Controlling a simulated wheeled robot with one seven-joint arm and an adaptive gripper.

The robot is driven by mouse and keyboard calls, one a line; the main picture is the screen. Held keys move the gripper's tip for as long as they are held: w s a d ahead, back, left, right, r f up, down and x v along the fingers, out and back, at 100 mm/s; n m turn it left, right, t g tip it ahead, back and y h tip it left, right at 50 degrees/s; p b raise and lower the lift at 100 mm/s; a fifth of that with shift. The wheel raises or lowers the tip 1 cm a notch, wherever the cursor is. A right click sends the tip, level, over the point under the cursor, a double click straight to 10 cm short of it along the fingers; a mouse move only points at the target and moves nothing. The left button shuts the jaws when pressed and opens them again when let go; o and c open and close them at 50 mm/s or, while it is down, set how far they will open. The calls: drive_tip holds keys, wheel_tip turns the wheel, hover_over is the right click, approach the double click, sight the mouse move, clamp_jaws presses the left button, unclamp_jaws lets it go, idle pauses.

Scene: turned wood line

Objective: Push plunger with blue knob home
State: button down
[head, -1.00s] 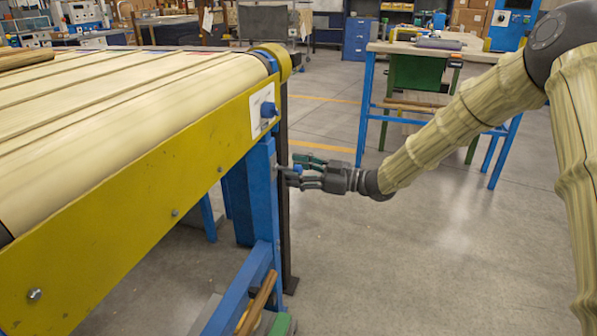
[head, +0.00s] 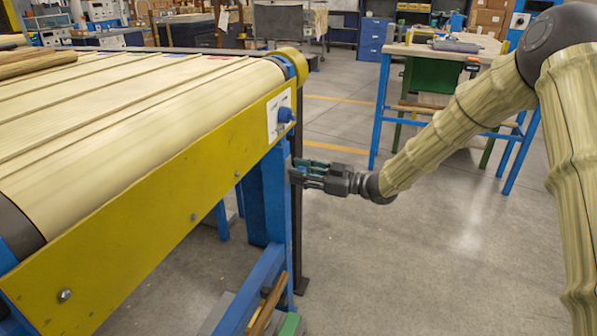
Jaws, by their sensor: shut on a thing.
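My gripper (head: 300,170) is in front of the blue leg at the conveyor's near right end, below the yellow side rail. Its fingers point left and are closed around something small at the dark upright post. The plunger is mostly hidden by the fingers, and its blue knob is hard to make out there now. Another blue knob (head: 286,114) sticks out from a white plate (head: 273,118) on the yellow rail, above and apart from my gripper.
The conveyor (head: 150,115) with its yellow rail (head: 160,215) fills the left side. A blue-legged workbench (head: 378,110) stands behind my arm. Wooden pieces and a green block (head: 290,325) lie low by the conveyor's frame. The floor to the right is open.

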drive_tip(key=c, duration=1.5)
unclamp_jaws()
drive_tip(key=shift+a+r, duration=0.1)
drive_tip(key=shift+a, duration=0.05)
drive_tip(key=o, duration=0.4)
drive_tip(key=shift+w+a, duration=0.1)
drive_tip(key=shift+a, duration=0.05)
drive_tip(key=shift+d, duration=0.2)
drive_tip(key=shift+d, duration=0.15)
drive_tip(key=v, duration=1.2)
